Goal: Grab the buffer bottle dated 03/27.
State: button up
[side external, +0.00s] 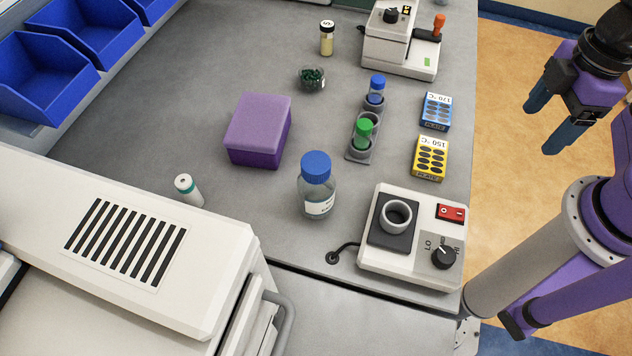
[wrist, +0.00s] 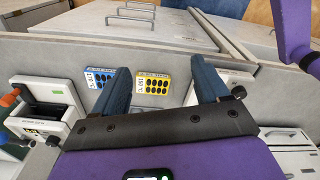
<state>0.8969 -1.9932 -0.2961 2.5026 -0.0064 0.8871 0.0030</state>
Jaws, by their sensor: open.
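A clear bottle with a blue cap (side external: 316,184) stands upright near the middle of the bench in the side view. It has a white label, but I cannot read a date on it. A blue-capped small bottle (side external: 376,92) and a green-capped one (side external: 364,130) stand in a grey rack (side external: 352,154). No date is readable on either. My gripper (side external: 546,126) is open and empty, off the bench's right edge and well apart from every bottle. Its two fingers also show in the wrist view (wrist: 158,78), where I see no blue-capped bottle.
A mixer with a LO-HI knob (side external: 412,262) stands right of the large bottle. A white machine (side external: 130,250) fills the lower left.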

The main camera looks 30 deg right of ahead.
jog(key=w+a+f+n+t+y, duration=0.1)
jog(key=w+a+f+t+y, duration=0.3)
jog(key=w+a, duration=0.55)
jog(key=n+g+y, duration=0.2)
jog(key=y, duration=0.7)
send_near(304, 173)
jog(key=a+f, duration=0.1)
jog(key=a, duration=0.1)
jog(key=w+a+f, duration=0.1)
jog(key=a+f, duration=0.1)
jog(key=shift+w+f, duration=0.1)
jog(key=shift+f, duration=0.15)
jog(key=shift+x, duration=2.55)
jog(key=shift+w+r, duration=0.15)
jog(key=shift+r, duration=0.05)
jog(key=c, duration=1.3)
